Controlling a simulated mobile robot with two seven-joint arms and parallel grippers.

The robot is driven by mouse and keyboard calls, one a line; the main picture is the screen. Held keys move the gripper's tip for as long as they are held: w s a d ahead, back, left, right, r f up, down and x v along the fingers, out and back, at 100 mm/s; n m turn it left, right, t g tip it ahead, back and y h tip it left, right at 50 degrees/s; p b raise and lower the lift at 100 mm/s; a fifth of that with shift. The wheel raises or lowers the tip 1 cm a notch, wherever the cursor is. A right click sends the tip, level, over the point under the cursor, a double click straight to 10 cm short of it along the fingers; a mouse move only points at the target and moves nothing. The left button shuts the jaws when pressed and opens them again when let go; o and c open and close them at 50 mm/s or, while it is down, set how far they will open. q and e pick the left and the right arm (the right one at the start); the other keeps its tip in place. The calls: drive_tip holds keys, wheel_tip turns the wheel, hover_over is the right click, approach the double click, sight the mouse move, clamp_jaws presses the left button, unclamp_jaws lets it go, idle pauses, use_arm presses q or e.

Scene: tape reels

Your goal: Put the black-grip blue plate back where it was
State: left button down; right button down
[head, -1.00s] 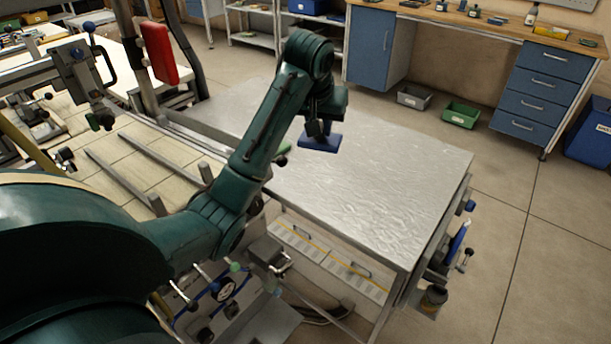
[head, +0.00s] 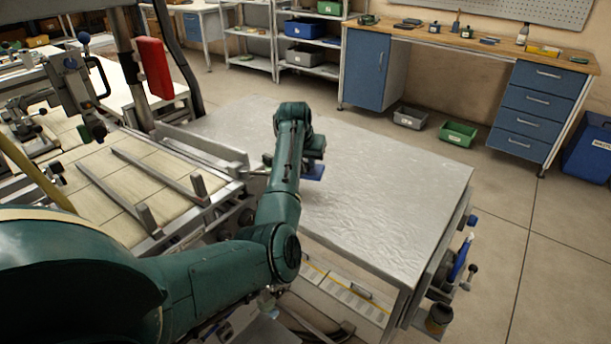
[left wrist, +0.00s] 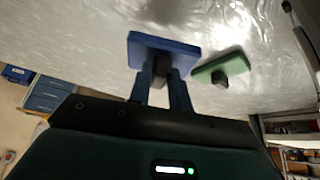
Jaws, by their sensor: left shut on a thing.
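The blue plate (head: 314,172) is at the left part of the metal table (head: 400,190), partly hidden by my arm in the head view. It also shows in the left wrist view (left wrist: 150,50), with its black grip (left wrist: 158,72) between my fingers. My left gripper (left wrist: 162,78) is shut on that grip. The plate is close to the table top; I cannot tell whether it touches. A green plate (left wrist: 218,65) with a black grip lies on the table beside the blue plate in the left wrist view. My right gripper is not in view.
A roller-and-rail bench (head: 130,185) borders the table on the left. A red box (head: 154,68) on a post stands behind it. Grey and green bins (head: 458,133) lie on the floor at the back. The right part of the table top is bare.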

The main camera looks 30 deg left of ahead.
use_arm(q)
drive_tip(key=shift+f, duration=2.3)
drive_tip(key=shift+f, duration=0.1)
drive_tip(key=c, duration=1.3)
unclamp_jaws()
drive_tip(key=shift+f, duration=0.1)
drive_tip(key=shift+s+r, duration=0.2)
drive_tip(key=shift+r, duration=0.4)
drive_tip(key=v, duration=1.1)
drive_tip(key=shift+p, duration=0.4)
drive_tip(key=shift+r, duration=0.1)
